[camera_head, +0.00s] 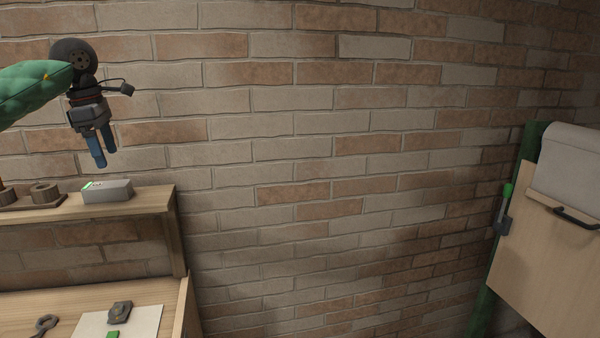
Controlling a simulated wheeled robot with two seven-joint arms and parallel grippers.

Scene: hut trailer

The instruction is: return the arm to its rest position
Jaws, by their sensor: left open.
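My left arm (34,90), in a green quilted sleeve, comes in from the left edge at the upper left. Its gripper (101,158) hangs down with two blue fingers that stand apart, open and with nothing between them. It is above the wooden shelf and apart from it, over the grey box (108,190). My right gripper does not show.
The wooden shelf (150,203) also bears brown round pieces (44,192). Below it, a wooden worktop (40,301) holds a white sheet (143,321) and small tools. A wooden panel (540,245) with a dark handle stands at right. A brick wall (320,150) spans the back.

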